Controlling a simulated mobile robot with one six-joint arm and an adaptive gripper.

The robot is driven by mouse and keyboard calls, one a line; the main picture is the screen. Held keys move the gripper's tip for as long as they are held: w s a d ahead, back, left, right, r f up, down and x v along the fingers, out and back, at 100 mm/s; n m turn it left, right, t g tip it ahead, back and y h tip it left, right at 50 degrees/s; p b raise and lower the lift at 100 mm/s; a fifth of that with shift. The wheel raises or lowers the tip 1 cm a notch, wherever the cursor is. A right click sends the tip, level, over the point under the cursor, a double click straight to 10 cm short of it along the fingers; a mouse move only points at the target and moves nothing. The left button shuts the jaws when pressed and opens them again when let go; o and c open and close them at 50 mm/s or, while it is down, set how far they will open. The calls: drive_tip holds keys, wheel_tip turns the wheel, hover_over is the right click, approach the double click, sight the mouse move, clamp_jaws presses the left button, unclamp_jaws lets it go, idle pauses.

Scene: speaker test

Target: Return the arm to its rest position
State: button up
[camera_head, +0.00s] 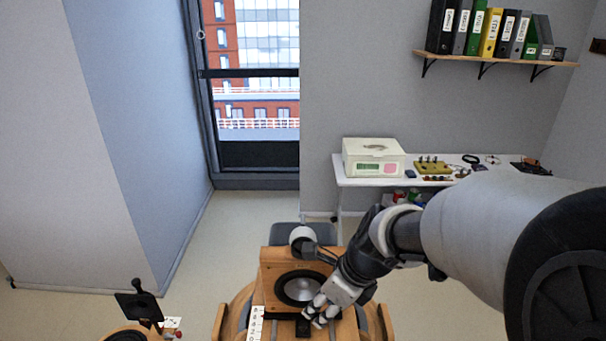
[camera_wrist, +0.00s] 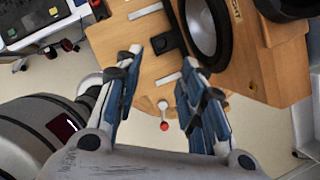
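My arm reaches in from the right in the head view, and my gripper (camera_head: 318,312) is low in front of a wooden speaker box (camera_head: 268,270) with a round driver (camera_head: 300,288). The speaker box (camera_wrist: 275,70) is to the right of the fingers there. I cannot tell whether a fingertip touches anything.
A wooden table (camera_wrist: 125,48) carries the speaker and a small black block (camera_wrist: 168,42). A red-tipped lever (camera_wrist: 164,126) shows between the fingers. A white bench (camera_head: 360,182) with a device (camera_head: 373,157) stands behind. A black-screened stand (camera_head: 138,306) is at lower left. Open floor lies left.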

drive_tip(key=s+d+f+n+t+h+b, duration=0.1)
drive_tip(key=s+d+f+n+b, duration=0.3)
drive_tip(key=s+n+b, duration=0.5)
drive_tip(key=s+d+f+n+h+b, duration=0.2)
drive_tip(key=s+d+f+n+b, duration=0.2)
drive_tip(key=s+n+b, duration=0.5)
drive_tip(key=s+f+n, duration=0.1)
drive_tip(key=n, duration=0.6)
drive_tip(key=shift+d+f+t+h+b, duration=0.2)
drive_tip(key=shift+f+t+h+b, duration=0.1)
drive_tip(key=shift+f+t, duration=0.1)
